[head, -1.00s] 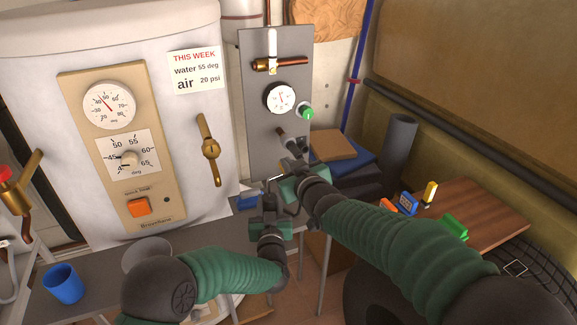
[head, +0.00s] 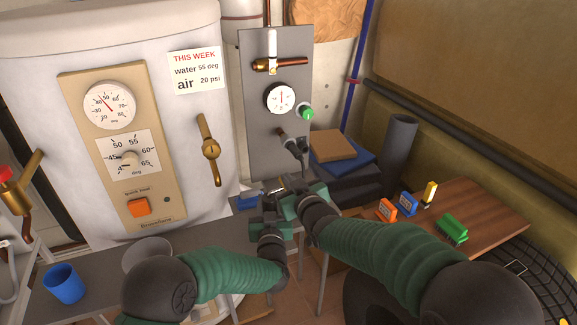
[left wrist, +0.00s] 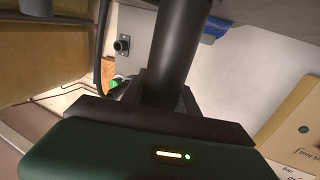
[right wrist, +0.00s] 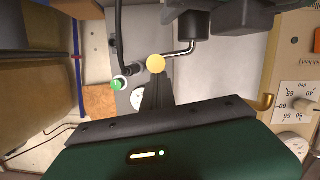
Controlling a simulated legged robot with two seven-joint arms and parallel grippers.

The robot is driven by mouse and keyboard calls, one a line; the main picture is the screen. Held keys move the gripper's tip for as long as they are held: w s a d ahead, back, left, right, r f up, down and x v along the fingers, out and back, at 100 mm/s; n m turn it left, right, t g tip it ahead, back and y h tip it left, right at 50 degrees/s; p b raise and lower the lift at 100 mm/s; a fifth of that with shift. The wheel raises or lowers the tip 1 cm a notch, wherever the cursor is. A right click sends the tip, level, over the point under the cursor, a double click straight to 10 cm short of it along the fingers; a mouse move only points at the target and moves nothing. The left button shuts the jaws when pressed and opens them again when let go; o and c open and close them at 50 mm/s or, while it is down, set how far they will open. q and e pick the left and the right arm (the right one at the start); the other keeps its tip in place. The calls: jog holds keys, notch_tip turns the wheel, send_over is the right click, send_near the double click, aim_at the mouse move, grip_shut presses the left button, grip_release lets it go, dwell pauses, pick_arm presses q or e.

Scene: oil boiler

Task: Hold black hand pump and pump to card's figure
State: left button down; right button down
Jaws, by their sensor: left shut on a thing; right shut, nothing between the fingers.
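The card (head: 195,72) on the boiler reads water 55 deg, air 20 psi. A round white gauge (head: 281,98) is on the grey panel; its needle points roughly upward, its figures too small to read. My left gripper (head: 268,208) is shut on the black hand pump (left wrist: 182,45), a dark cylinder mostly hidden in the head view. In the right wrist view, a bent metal handle (right wrist: 178,50) with a yellow ball end (right wrist: 156,64) comes from the pump. My right gripper (head: 298,186) is shut and empty, its fingertips right at the ball; I cannot tell whether they touch.
A green knob (head: 306,113) is beside the gauge, and a brass lever (head: 210,150) is on the boiler. A blue cup (head: 64,283) stands at the left of the bench.

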jog(key=shift+s+f, duration=0.1)
jog(key=shift+f, duration=0.4)
jog(key=s+d+r, duration=0.2)
jog(key=s+r, duration=0.5)
jog(key=s, duration=0.2)
jog(key=shift+s, duration=0.25)
jog(key=shift+a, duration=0.1)
pick_arm(q)
jog(key=c, duration=0.9)
grip_release()
jog(key=shift+o, duration=0.2)
